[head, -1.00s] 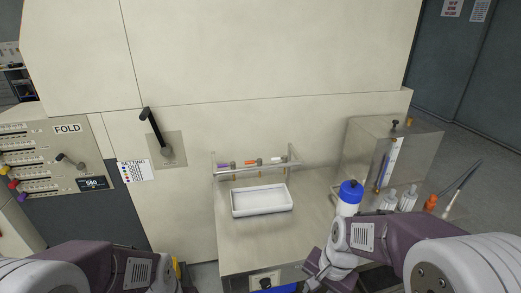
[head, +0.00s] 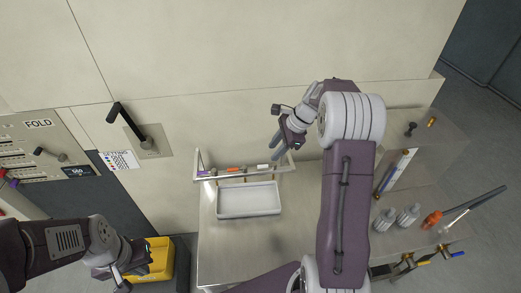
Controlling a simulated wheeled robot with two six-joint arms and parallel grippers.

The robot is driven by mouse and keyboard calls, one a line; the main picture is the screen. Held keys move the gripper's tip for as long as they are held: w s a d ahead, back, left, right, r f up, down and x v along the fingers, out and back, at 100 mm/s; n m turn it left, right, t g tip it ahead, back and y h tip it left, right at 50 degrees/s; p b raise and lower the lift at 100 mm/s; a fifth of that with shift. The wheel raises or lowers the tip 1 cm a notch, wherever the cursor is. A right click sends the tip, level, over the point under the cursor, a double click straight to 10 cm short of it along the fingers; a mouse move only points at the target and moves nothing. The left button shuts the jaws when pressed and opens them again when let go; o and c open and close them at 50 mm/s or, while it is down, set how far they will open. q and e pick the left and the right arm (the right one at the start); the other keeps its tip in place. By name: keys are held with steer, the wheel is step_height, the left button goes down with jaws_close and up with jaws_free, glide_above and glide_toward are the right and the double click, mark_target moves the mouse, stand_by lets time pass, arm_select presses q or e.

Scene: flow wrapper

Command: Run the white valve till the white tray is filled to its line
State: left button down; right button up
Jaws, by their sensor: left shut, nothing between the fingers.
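The white tray (head: 249,213) sits on the steel bench below a rail with several small coloured valves. The white valve (head: 263,167) is at the rail's right end, behind the tray. The tray's inside looks pale; I cannot make out a fill line or a liquid level. My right gripper (head: 277,150) hangs just above and right of the white valve, fingers apart and empty, not visibly touching it. My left gripper (head: 122,281) is shut and empty, low at the left near the yellow bin, away from the tray.
An orange valve (head: 233,169) and a purple valve (head: 203,173) share the rail. A black-handled lever (head: 133,128) juts from the wall at left. A yellow bin (head: 157,262) stands left of the bench. Grey bottles (head: 408,214) stand at right. The bench before the tray is clear.

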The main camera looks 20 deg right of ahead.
mark_target(265, 166)
steer(key=p+x, duration=0.1)
steer(key=x, duration=0.6)
steer(key=shift+f, duration=0.15)
steer(key=shift+x, duration=0.75)
steer(key=shift+c, duration=0.5)
jaws_close()
